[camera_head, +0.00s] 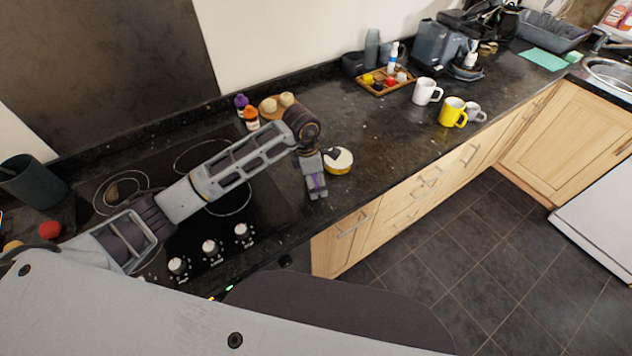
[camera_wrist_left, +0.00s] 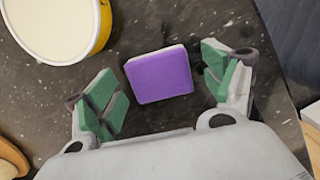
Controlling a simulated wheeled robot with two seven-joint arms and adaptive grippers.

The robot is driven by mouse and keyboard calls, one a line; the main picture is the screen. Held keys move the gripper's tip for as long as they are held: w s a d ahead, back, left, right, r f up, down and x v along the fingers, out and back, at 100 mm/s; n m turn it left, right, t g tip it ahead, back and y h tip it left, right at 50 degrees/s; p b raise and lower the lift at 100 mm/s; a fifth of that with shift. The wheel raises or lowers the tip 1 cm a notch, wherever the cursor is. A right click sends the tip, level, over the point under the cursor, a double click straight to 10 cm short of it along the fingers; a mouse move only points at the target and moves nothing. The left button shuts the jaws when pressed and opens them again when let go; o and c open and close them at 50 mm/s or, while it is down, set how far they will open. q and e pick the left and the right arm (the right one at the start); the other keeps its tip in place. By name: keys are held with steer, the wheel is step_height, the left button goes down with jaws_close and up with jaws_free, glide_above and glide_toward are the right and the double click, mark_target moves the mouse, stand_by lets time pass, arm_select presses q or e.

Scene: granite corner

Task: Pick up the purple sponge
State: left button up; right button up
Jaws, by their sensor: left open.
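The purple sponge (camera_wrist_left: 160,76) lies on the dark granite counter in the left wrist view, with a pale layer along its upper edge. My left gripper (camera_wrist_left: 168,88) is open, with its green-padded fingers on either side of the sponge and visible gaps between. In the head view the left gripper (camera_head: 316,187) points down at the counter near its front edge, just right of the hob. A small patch of purple (camera_head: 317,182) shows there, and the gripper hides most of the sponge. My right gripper is not in view.
A yellow-sided round container (camera_head: 338,162) stands close beside the left gripper. The black hob (camera_head: 185,205) lies to the left. White (camera_head: 426,92) and yellow mugs (camera_head: 452,112) and a wooden tray (camera_head: 385,82) stand farther right. The counter between is mostly clear.

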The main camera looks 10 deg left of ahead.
mark_target(315, 181)
arm_select(q)
steer(key=shift+f, duration=0.1)
steer(key=shift+c, duration=0.3)
steer(key=c, duration=0.8)
steer(key=shift+c, duration=0.3)
step_height(315, 181, up, 10)
steer(key=b, duration=0.2)
stand_by(0.5)
steer(key=shift+o, duration=1)
steer(key=shift+c, duration=1.4)
